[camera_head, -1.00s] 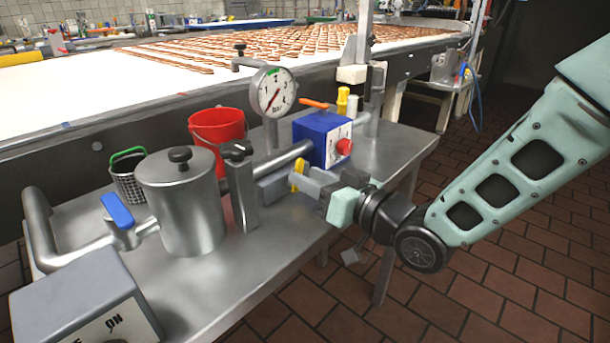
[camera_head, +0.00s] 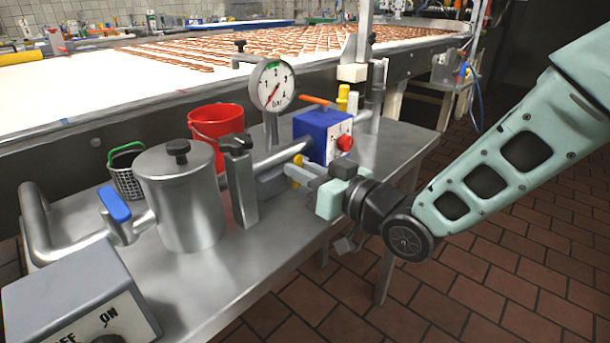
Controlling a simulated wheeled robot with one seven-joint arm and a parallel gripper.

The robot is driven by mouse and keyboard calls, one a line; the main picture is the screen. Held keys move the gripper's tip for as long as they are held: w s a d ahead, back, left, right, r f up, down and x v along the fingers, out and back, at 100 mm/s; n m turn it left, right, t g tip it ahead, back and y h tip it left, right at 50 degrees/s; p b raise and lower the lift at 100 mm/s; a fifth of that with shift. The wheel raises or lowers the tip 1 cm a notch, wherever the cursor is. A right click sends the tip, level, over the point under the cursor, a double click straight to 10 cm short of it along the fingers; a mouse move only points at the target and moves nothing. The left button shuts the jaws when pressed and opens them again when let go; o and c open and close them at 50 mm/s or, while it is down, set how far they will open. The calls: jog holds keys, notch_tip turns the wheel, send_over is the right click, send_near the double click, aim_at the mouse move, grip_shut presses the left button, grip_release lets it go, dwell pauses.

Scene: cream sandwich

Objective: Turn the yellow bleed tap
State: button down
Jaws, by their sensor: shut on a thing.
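The yellow bleed tap (camera_head: 298,159) is low on the metal pipework, left of the blue box and near the table's front edge. My gripper (camera_head: 298,173) reaches in from the right and is shut on the tap's handle. The grey fingers cover the middle of the tap, and only small yellow parts show above and below them. The exact angle of the handle is hard to tell.
A blue box (camera_head: 322,138) with a red knob (camera_head: 345,143) stands just behind my gripper. A gauge (camera_head: 272,86), steel pot (camera_head: 182,200), red bucket (camera_head: 217,125) and grey ON/OFF box (camera_head: 75,300) are nearby. The table front (camera_head: 265,250) is clear.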

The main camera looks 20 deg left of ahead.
jog(key=c, duration=1.4)
grip_release()
jog(key=shift+o, duration=0.2)
jog(key=v, duration=1.7)
jog(key=shift+d+p, duration=0.25)
jog(key=shift+p, duration=0.1)
jog(key=shift+s+f, duration=0.1)
jog(key=shift+s, duration=0.05)
